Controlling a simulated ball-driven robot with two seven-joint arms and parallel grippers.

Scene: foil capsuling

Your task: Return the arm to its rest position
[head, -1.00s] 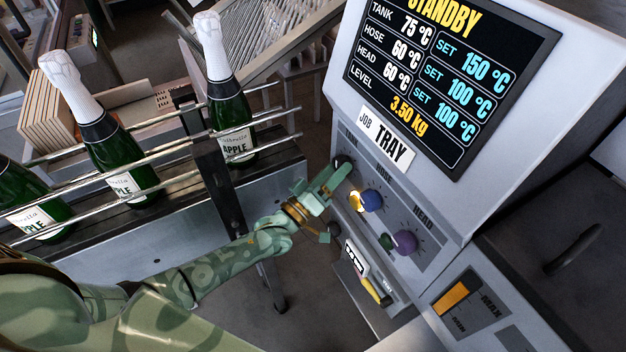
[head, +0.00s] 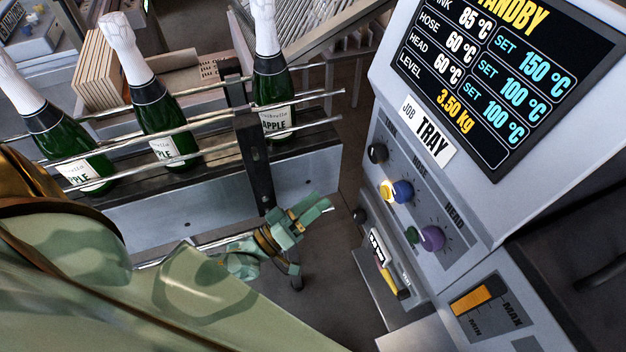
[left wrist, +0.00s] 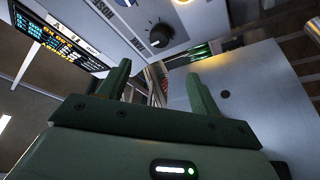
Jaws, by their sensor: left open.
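My left gripper (head: 312,212) is open and empty in the head view. It hangs in free air left of the control panel's knobs, in front of the conveyor's side. In the left wrist view its two green fingers (left wrist: 160,82) stand apart with nothing between them. The machine's control panel (head: 400,200) carries a black knob (head: 377,153), a blue knob (head: 401,191) and a purple knob (head: 431,238). The black knob also shows in the left wrist view (left wrist: 158,36), beyond the fingers and apart from them. My right gripper is not in view.
Green bottles with white foil tops (head: 153,100) stand between the conveyor's rails (head: 200,123) at the left. The display (head: 500,80) reads standby, with a "TRAY" label (head: 428,131) below. An orange level slider (head: 477,298) is at the lower right. Open floor lies below the gripper.

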